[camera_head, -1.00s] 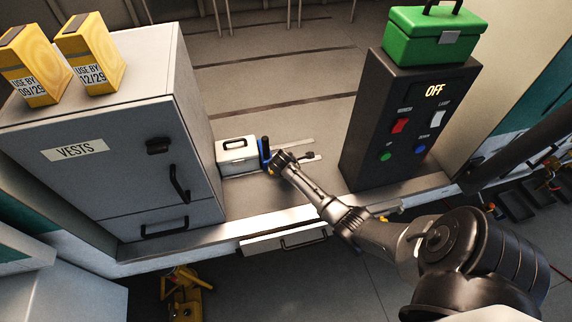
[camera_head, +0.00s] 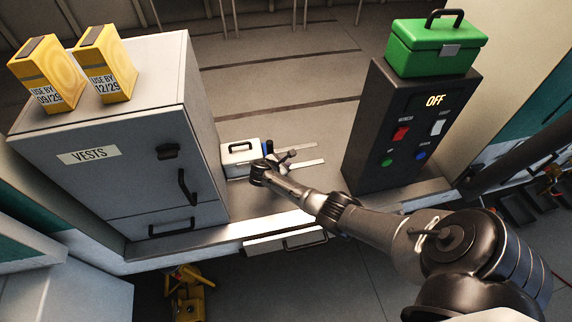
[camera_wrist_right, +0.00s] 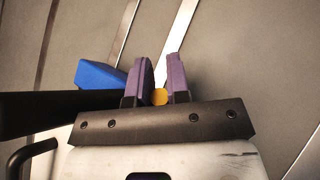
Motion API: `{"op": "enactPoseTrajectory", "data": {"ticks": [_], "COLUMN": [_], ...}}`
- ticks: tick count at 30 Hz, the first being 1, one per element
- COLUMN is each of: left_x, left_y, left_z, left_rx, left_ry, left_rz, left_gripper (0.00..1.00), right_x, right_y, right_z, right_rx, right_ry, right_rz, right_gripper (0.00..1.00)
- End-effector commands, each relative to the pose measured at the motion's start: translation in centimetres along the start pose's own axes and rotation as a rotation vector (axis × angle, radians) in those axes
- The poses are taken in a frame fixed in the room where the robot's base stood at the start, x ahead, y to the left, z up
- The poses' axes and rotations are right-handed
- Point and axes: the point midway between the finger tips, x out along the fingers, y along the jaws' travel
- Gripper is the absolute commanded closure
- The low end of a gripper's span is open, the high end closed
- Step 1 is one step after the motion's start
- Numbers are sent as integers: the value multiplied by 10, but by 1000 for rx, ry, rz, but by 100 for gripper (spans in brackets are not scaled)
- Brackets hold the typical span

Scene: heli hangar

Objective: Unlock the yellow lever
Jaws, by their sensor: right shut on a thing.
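My right gripper (camera_head: 284,158) reaches in from the right, low over the sill between the cabinet and the black panel. In the wrist view its two purple fingers (camera_wrist_right: 160,80) are shut on a yellow round piece (camera_wrist_right: 159,97), which looks like the end of the yellow lever. The rest of the lever is hidden by the gripper. A blue piece (camera_wrist_right: 100,75) stands just left of the fingers, behind a dark bar; it also shows small in the head view (camera_head: 267,147). My left gripper is out of view.
A white case (camera_head: 240,160) with a dark handle stands left of the gripper, close to the grey vests cabinet (camera_head: 150,120). The black panel (camera_head: 385,145) reads OFF and bears a green toolbox (camera_head: 430,55). Yellow boxes (camera_head: 110,75) stand on the cabinet.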

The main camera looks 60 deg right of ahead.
Motion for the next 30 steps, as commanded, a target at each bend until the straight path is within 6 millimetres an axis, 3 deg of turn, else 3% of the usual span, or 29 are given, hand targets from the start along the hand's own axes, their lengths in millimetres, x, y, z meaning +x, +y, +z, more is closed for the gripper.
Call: {"op": "enactPoseTrajectory", "data": {"ticks": [19, 20, 21, 27, 30], "left_x": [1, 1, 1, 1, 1], "left_y": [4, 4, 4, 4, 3], "left_z": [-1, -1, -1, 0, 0], "left_rx": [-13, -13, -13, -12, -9], "left_ry": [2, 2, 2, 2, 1], "left_rz": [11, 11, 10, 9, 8], "left_gripper": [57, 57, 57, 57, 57], "right_x": [-3, -3, -3, -3, -3], "right_y": [2, 2, 2, 2, 2], "right_z": [-1, -1, -1, -1, -1], "right_rx": [-31, -31, -31, -30, -30], "right_ry": [-45, -45, -45, -45, -45], "right_rz": [-7, -7, -7, -7, -7], "right_gripper": [100, 83, 79, 60, 58]}}
